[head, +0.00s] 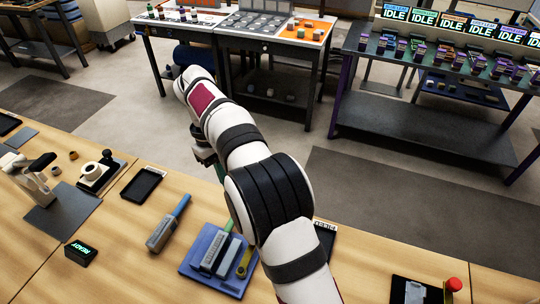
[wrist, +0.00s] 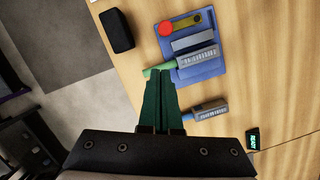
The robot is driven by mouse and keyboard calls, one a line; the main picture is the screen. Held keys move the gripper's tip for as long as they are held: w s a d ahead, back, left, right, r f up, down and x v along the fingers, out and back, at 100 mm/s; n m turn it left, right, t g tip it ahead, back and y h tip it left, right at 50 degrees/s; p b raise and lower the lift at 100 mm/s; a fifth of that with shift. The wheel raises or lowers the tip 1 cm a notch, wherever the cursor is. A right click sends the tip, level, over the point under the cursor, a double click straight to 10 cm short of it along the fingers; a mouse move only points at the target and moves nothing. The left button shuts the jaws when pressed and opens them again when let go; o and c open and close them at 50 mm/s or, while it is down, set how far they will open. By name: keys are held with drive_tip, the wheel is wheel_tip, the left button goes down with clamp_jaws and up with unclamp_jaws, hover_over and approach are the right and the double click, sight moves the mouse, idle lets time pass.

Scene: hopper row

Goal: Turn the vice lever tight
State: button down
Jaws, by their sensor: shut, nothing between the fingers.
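The vice has a blue base (wrist: 212,66) on the wooden bench, with a grey bar (wrist: 193,41) across it. Its olive lever (wrist: 188,22) lies at the far end, with a red knob (wrist: 165,28). A grey block with a green handle (wrist: 160,70) lies across the base. My gripper (wrist: 160,80) is shut and empty, its green fingertips overlapping the near side of that handle in the wrist view; I cannot tell if they touch. In the head view the blue base (head: 192,268) and lever (head: 244,263) show, but my arm hides the knob and fingertips.
A grey block with a blue handle (head: 160,235) lies left of the vice. A READY display (head: 81,252) and a black tray (head: 144,184) stand further left. Another dark tray (head: 325,236) is partly behind my arm.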

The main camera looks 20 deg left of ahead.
sight(247, 252)
drive_tip(key=shift+n, duration=0.6)
drive_tip(key=f, duration=0.4)
drive_tip(key=s+f, duration=0.1)
drive_tip(key=f, duration=0.7)
drive_tip(key=shift+s+a, duration=0.25)
drive_tip(key=shift+s, duration=0.05)
drive_tip(key=d, duration=0.2)
drive_tip(key=shift+s+d+r, duration=0.15)
drive_tip(key=shift+s+d, duration=0.2)
drive_tip(key=shift+s, duration=0.05)
drive_tip(key=shift+s+d, duration=0.2)
drive_tip(key=shift+d, duration=0.35)
